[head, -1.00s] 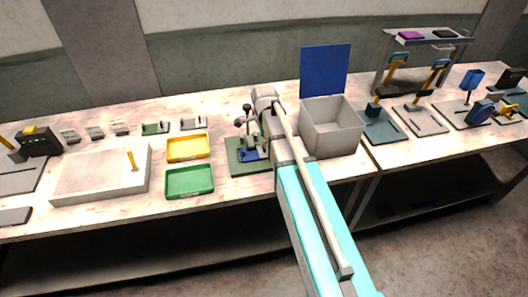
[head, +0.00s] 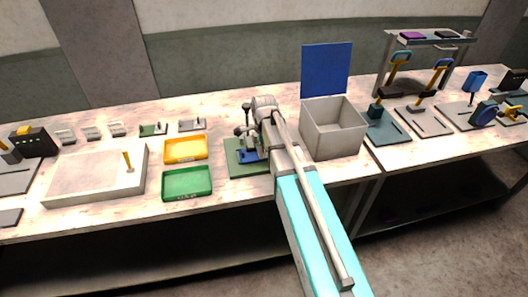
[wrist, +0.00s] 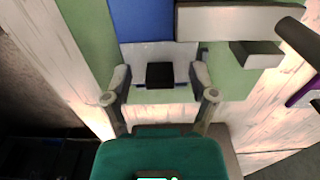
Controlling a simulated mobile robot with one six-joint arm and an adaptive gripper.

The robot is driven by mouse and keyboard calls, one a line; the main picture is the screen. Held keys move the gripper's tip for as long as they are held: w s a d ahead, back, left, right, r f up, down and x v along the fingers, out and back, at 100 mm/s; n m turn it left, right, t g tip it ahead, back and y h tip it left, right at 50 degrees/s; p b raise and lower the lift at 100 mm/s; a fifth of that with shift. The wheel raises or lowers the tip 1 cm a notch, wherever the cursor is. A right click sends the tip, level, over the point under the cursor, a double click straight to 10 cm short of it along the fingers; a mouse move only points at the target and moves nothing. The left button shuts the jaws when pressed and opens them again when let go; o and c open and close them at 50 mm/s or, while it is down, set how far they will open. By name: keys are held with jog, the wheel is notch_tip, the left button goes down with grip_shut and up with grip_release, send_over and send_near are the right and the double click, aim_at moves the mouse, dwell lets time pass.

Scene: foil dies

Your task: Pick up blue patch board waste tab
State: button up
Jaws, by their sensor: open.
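A green base plate (head: 236,171) with a grey lever press stands at mid-bench. A blue piece (head: 249,155) lies on it, partly covered by my arm. In the wrist view a flat blue surface (wrist: 143,20) lies on the green plate (wrist: 232,82), with a pale strip (wrist: 146,53) at its near edge. I cannot tell for certain which part is the waste tab. My gripper (wrist: 159,80) is open, its fingers on either side of the black block with gaps. The head view hides the fingers.
A grey bin (head: 332,140) with a blue back panel stands to the right. Yellow (head: 185,150) and green (head: 187,184) trays lie to the left.

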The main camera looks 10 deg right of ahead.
jog(key=shift+c, duration=0.2)
jog(key=c, duration=0.8)
jog(key=shift+r, duration=0.1)
jog(key=shift+r+p, duration=0.9)
jog(key=shift+p, duration=0.1)
jog(key=s+r+p, duration=1.1)
jog(key=s, duration=0.3)
jog(key=shift+a, duration=0.4)
jog(key=shift+r, duration=0.1)
notch_tip(320, 180, up, 7)
jog(key=p, duration=0.7)
